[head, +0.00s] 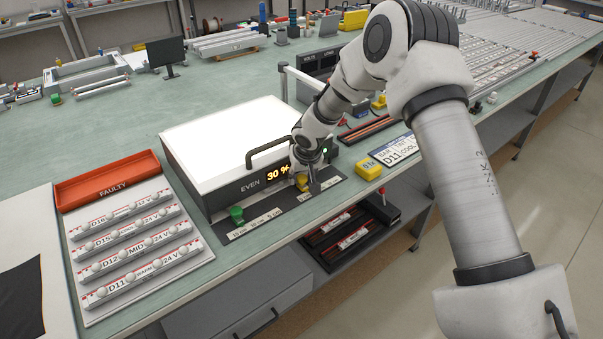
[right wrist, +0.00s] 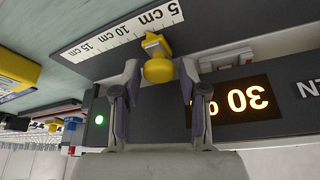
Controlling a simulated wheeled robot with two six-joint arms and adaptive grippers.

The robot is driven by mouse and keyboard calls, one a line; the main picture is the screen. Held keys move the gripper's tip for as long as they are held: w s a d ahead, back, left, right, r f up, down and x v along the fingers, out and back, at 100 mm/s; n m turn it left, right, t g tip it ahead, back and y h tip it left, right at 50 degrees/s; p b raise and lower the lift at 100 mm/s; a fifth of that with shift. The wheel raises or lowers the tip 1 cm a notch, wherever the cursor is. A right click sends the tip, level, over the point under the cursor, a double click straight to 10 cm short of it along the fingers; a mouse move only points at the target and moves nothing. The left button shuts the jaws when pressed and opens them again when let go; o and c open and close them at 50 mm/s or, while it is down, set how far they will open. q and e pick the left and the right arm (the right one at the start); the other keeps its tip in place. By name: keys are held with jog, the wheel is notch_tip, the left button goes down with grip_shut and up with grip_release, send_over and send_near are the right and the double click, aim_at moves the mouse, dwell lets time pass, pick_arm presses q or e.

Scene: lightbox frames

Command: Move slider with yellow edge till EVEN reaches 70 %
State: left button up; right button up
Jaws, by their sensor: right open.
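The white-topped lightbox (head: 225,135) stands on the bench. Its front display (head: 278,174) reads EVEN 30 %, and the digits also show upside down in the right wrist view (right wrist: 238,100). The yellow slider knob (head: 301,182) is on the box's front strip; in the right wrist view it (right wrist: 158,69) lies beside the scale near the 5 cm mark. My right gripper (head: 312,184) is open, its fingers on either side of the yellow knob (right wrist: 158,82), with visible gaps. A green knob (head: 236,214) is further left on the strip. My left gripper is not in view.
A red FAULTY tray (head: 108,182) and a panel of labelled light bars (head: 140,255) are left of the box. The bench's front edge is close to the strip.

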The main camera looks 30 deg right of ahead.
aim_at(322, 180)
jog(key=shift+s+r, duration=0.35)
jog(key=shift+c, duration=0.4)
grip_shut()
jog(key=d, duration=0.2)
jog(key=d+p, duration=0.1)
jog(key=d, duration=0.3)
jog(key=shift+w+d+r, duration=0.15)
jog(key=shift+w, duration=0.1)
jog(key=shift+d, duration=0.35)
jog(key=shift+a, duration=0.1)
